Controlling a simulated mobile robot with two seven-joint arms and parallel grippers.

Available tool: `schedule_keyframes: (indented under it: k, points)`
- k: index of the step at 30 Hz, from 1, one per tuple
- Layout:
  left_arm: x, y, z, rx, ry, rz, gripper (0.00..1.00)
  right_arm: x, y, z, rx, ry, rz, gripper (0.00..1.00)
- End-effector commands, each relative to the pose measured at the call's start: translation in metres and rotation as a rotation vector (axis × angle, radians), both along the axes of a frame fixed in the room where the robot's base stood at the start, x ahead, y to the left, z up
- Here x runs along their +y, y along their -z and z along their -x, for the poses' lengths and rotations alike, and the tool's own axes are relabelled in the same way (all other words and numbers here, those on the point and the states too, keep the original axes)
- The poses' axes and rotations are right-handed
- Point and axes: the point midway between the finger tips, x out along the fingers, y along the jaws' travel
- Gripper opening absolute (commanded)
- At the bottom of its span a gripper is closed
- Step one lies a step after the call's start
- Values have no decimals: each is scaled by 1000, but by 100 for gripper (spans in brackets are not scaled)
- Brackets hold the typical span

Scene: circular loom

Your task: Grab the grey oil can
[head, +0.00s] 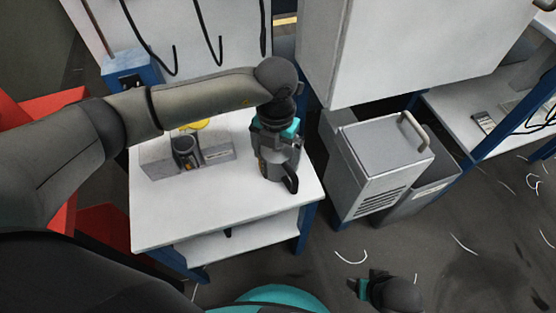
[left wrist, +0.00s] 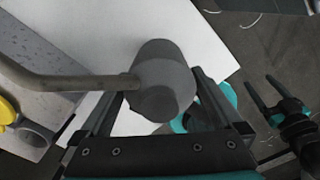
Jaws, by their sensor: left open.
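The grey oil can (left wrist: 168,78) shows in the left wrist view as a grey rounded body with a long thin spout running left. It is between the two fingers of my left gripper (left wrist: 160,88), which is open. I cannot tell whether either finger touches the can. In the head view my left gripper (head: 278,176) points down over the right part of the white table and largely hides the can. My right gripper (left wrist: 260,84) is apart from the table, over the floor, with its fingers spread; its arm's end shows at the bottom of the head view.
A grey block with a dark round holder (head: 184,152) and a yellow item (head: 196,125) stands left of my left gripper on the white table (head: 180,215). The table's front is clear.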

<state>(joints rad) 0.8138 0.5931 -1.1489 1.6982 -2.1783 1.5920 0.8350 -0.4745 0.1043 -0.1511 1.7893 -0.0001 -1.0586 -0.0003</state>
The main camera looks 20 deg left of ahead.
Motion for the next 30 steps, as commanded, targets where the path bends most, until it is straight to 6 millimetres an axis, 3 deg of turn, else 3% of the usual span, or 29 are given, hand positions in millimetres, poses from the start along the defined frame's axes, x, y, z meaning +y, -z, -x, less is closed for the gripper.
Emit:
schedule_keyframes:
  k: [12,30]
  points:
    - [0,7,0,-1,1,0,99,0,-6,-3,-9,1,-1,70]
    - [0,7,0,-2,0,0,31,1,-6,-3,-8,0,-1,70]
